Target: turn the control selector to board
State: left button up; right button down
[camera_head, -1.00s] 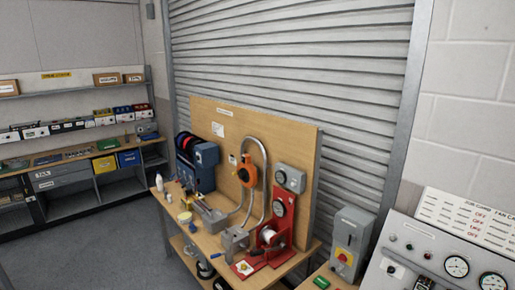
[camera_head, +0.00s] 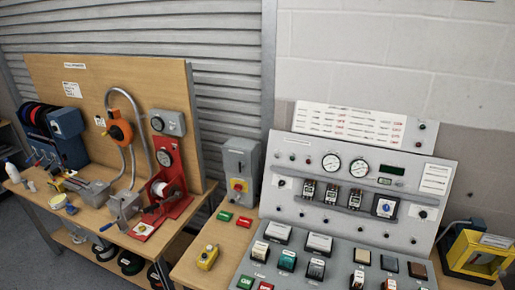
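A grey control panel (camera_head: 300,152) stands at the right, with a sloped desk of switches in front of its upright face. Neither of my grippers is in view.
A workbench with a wooden backboard (camera_head: 100,75) is at the left, a yellow device (camera_head: 476,255) at the far right.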

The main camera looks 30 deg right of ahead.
aim_at(423, 214)
jog(key=z, duration=1.65)
jog(key=k, duration=0.5)
jog(key=z, duration=1.3)
jog(key=i, duration=1)
jog(key=u, duration=1.5)
